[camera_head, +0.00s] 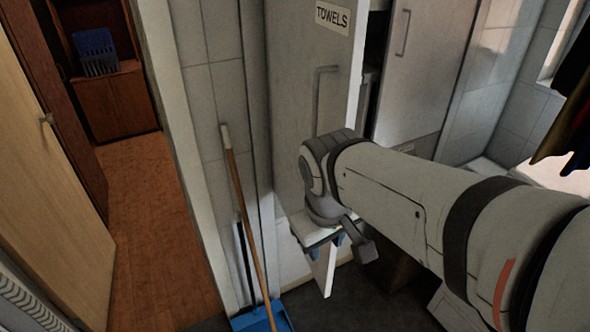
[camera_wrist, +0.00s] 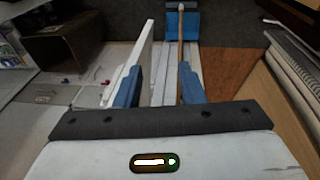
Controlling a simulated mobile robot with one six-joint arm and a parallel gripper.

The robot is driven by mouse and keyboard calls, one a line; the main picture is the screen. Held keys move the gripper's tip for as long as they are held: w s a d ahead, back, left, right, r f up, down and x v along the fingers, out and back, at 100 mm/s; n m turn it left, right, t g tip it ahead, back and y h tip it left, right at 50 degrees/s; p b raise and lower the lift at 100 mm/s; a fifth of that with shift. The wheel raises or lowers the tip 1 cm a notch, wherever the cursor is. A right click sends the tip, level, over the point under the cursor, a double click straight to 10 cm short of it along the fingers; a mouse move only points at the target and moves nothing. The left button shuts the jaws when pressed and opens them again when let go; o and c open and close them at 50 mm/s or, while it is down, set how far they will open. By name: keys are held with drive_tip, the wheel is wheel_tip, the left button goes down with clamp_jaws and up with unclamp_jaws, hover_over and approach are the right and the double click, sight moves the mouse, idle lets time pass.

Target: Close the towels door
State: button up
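The towels door (camera_head: 300,90) is a tall pale grey panel with a "TOWELS" label (camera_head: 333,17) near its top and a bar handle (camera_head: 318,100). It stands swung open, its white edge visible on the right. My gripper (camera_head: 328,238) is low on the door's outer side, partly hidden by my wrist. In the wrist view my gripper (camera_wrist: 160,90) has its two blue fingers apart with nothing held between them.
A broom (camera_head: 243,200) and blue dustpan (camera_head: 262,319) stand at the wall left of the door. Another grey cabinet door (camera_head: 425,70) is behind at right. A wooden door (camera_head: 45,190) and open doorway lie left. Dark cloths hang at far right.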

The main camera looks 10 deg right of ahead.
drive_tip(key=w+a+n+h, duration=0.1)
drive_tip(key=w+n, duration=0.1)
drive_tip(key=n, duration=0.1)
drive_tip(key=w+a+n+g+h, duration=0.1)
drive_tip(key=n, duration=0.2)
drive_tip(key=w+a+n+g+h, duration=0.1)
drive_tip(key=w+a+n+h, duration=0.1)
drive_tip(key=n, duration=0.1)
drive_tip(key=shift+w+a+r+b, duration=0.1)
drive_tip(key=shift+w+r+b, duration=0.1)
drive_tip(key=shift+w+b, duration=0.15)
drive_tip(key=c, duration=0.5)
drive_tip(key=w+a+n+h, duration=0.1)
drive_tip(key=a+n, duration=0.1)
drive_tip(key=w+a+r+n+h, duration=0.1)
drive_tip(key=a+n, duration=0.1)
drive_tip(key=w+a+n+h, duration=0.2)
drive_tip(key=shift+r+n+t, duration=0.2)
drive_tip(key=shift+n+t, duration=0.2)
clamp_jaws()
drive_tip(key=d+r+p+x, duration=0.1)
drive_tip(key=d+r+x, duration=0.1)
drive_tip(key=x, duration=1)
drive_tip(key=shift+w+d+f+p, duration=0.15)
drive_tip(key=shift+w+d+p, duration=0.1)
drive_tip(key=shift+d+p, duration=0.1)
drive_tip(key=shift+w, duration=0.15)
